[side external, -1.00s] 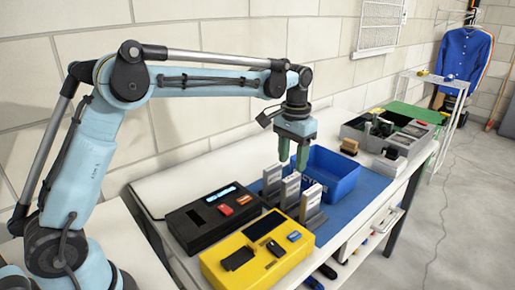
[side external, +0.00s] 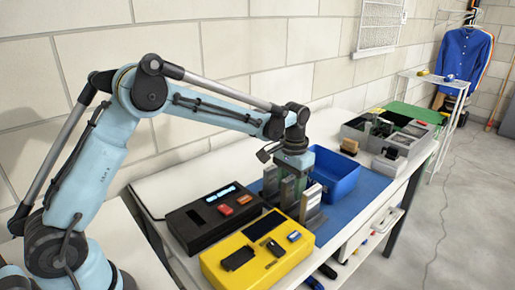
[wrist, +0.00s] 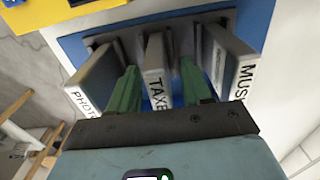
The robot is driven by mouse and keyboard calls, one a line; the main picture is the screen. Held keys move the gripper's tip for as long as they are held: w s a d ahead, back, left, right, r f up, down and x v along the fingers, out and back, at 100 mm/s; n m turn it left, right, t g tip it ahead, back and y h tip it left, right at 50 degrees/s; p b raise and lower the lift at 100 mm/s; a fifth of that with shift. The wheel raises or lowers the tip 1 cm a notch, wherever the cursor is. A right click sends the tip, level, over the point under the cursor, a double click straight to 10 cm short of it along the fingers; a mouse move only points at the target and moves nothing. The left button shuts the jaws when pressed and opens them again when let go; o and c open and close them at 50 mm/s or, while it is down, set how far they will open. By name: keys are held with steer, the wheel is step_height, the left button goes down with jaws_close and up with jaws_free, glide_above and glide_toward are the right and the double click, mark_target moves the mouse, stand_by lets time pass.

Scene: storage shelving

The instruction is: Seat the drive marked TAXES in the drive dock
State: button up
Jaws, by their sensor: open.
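The drive marked TAXES (wrist: 156,62) stands upright in a dark rack between two other drives in the wrist view. My gripper (wrist: 160,84) is open, with one green finger on each side of the TAXES drive. A narrow gap seems to show beside it, and I cannot tell whether either finger touches. In the side view my gripper (side external: 292,178) is low over the row of drives, its fingers partly hidden by them. A black box (side external: 190,226) with a lit display and a yellow box (side external: 238,280) with dark recesses stand nearby. I cannot tell which is the drive dock.
The drives marked PHOTO (wrist: 92,85) and MUSIC (wrist: 228,58) stand close on either side of the fingers. A blue bin (side external: 338,180) is just behind the rack. A grey divided tray (side external: 395,150) holds several items farther back.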

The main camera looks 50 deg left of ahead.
jaws_close()
